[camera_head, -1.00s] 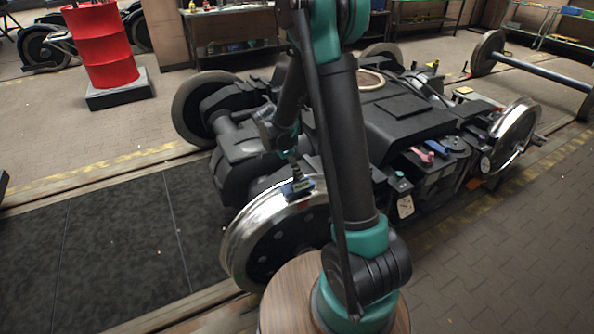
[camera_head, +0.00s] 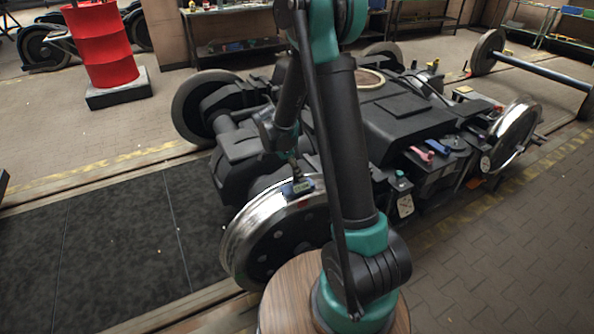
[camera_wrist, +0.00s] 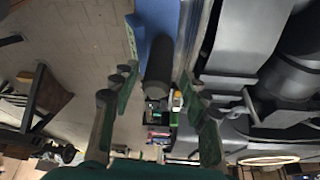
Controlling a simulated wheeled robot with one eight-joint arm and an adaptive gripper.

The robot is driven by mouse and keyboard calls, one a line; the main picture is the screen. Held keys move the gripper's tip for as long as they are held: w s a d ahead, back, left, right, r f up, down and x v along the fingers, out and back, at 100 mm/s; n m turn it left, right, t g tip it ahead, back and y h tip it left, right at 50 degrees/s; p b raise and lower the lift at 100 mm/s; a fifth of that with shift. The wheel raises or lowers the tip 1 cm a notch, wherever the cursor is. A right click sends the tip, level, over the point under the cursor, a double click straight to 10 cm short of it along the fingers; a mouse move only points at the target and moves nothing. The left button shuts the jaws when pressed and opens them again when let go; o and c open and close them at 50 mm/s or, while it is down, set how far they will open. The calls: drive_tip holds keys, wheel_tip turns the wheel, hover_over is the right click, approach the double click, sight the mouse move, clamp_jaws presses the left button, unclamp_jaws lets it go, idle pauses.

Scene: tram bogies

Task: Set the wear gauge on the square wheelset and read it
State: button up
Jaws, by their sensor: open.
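The wear gauge (camera_head: 298,187), a small blue block with a pale display and a dark upright stem, sits on top of the bright rim of the near wheel (camera_head: 262,243) in the head view. The display is too small to read. In the wrist view its blue body (camera_wrist: 157,17) and dark cylindrical handle (camera_wrist: 159,60) show beside the metal rim. My gripper (camera_head: 290,155) is just above the gauge, partly hidden by my arm. In the wrist view my gripper (camera_wrist: 158,92) is open, its fingers apart on either side of the handle's near end.
The dark bogie frame (camera_head: 385,110) fills the space behind the wheel, with pink and blue tools (camera_head: 437,149) on its right side. Another bright wheel (camera_head: 515,135) stands at the right. A red drum (camera_head: 100,45) is at back left. The dark floor plates (camera_head: 110,240) are clear.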

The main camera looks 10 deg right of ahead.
drive_tip(key=w+v, duration=0.1)
drive_tip(key=v, duration=1.1)
drive_tip(key=s+d+f+n+t+y, duration=0.1)
drive_tip(key=s+d+n, duration=0.3)
drive_tip(key=s+n, duration=0.4)
drive_tip(key=s+d+f+n+t+y, duration=0.2)
drive_tip(key=s+n, duration=0.6)
drive_tip(key=s, duration=0.6)
drive_tip(key=d+f+y, duration=0.1)
drive_tip(key=d, duration=0.1)
drive_tip(key=shift+s+d+f+n+t+y, duration=0.25)
drive_tip(key=shift+d+f+n+t+y, duration=0.05)
drive_tip(key=shift+d+f, duration=0.1)
